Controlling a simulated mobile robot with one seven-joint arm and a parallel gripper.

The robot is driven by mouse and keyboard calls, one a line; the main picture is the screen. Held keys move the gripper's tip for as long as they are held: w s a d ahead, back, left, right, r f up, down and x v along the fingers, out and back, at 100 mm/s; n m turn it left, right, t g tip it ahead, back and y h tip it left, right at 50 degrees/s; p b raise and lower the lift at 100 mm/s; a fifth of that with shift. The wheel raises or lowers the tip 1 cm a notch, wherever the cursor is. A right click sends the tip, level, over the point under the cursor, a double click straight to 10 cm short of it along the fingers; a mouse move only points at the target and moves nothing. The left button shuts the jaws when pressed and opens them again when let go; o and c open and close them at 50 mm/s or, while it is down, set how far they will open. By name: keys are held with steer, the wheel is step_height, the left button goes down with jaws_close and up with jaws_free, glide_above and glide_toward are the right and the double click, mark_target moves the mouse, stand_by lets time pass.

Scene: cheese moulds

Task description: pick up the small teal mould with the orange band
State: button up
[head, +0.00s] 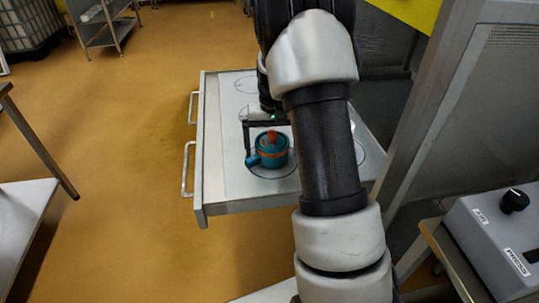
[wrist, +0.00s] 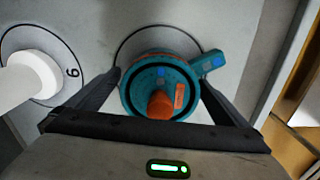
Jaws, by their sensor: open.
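The small teal mould (head: 268,157) stands upright on the grey table top, inside a drawn circle. It has an orange band, an orange knob on top and a stubby side handle. In the wrist view the mould (wrist: 148,98) is seen from above, its handle pointing to the upper right. My gripper (wrist: 160,82) is open, with one dark finger on each side of the mould. I cannot tell whether either finger touches it. In the head view my gripper (head: 265,126) is just behind and above the mould, partly hidden by my arm.
A white object (wrist: 28,78) stands in a numbered circle to the left in the wrist view. The grey table (head: 225,190) has handles along its left side. A grey panel (head: 450,120) rises on the right, with a control box (head: 500,235) in front.

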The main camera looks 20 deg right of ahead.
steer(key=shift+c, duration=0.5)
steer(key=c, duration=1.1)
steer(key=shift+r, duration=0.1)
steer(key=shift+r, duration=0.1)
